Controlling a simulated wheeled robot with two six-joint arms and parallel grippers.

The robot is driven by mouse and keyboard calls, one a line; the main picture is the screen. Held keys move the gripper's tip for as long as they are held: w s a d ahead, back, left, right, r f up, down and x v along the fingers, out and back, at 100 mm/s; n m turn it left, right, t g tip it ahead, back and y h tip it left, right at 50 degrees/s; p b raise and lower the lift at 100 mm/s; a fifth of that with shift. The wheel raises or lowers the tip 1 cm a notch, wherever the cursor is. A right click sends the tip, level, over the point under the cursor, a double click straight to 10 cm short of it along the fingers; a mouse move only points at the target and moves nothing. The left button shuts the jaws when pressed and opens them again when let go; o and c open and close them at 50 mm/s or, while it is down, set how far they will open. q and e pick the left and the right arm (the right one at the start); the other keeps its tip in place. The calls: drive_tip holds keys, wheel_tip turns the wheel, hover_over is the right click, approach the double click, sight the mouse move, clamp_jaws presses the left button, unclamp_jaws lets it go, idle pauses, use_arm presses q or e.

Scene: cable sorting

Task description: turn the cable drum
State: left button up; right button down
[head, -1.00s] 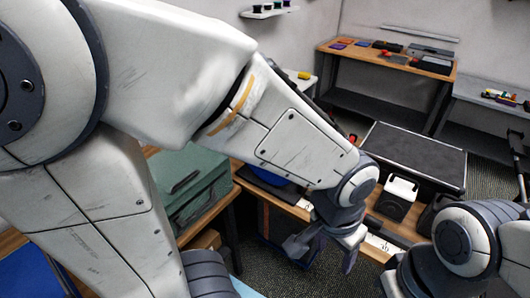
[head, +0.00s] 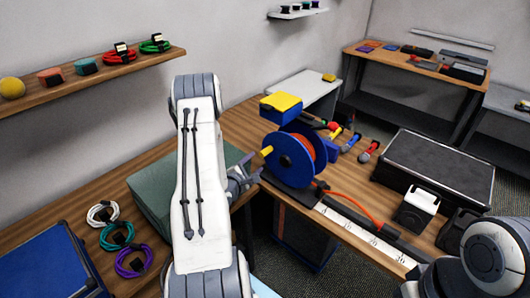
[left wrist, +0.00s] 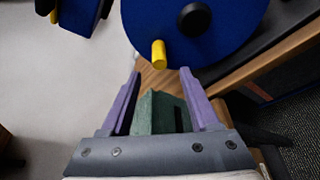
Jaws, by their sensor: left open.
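The cable drum (head: 289,160) has blue flanges and orange cable wound on it, and stands on a dark base on the bench. A yellow crank handle (head: 267,151) sticks out from its near flange. In the left wrist view the blue flange (left wrist: 190,45) fills the top, with the yellow handle (left wrist: 158,53) at its lower edge. My left gripper (head: 250,170) is open and empty beside the drum. In the left wrist view its purple fingers (left wrist: 160,80) are spread, with the handle just beyond and between their tips. My right gripper is not visible; only part of my right arm shows.
Orange cable (head: 350,203) runs from the drum along a white measuring strip (head: 362,234). A green case (head: 160,185) and coiled cables (head: 131,262) lie left. A black case (head: 438,168) stands right.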

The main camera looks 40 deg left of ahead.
sight(262, 156)
use_arm(q)
drive_tip(key=p+x, duration=0.3)
drive_tip(key=x, duration=0.7)
drive_tip(key=shift+w, duration=0.1)
clamp_jaws()
idle(1.2)
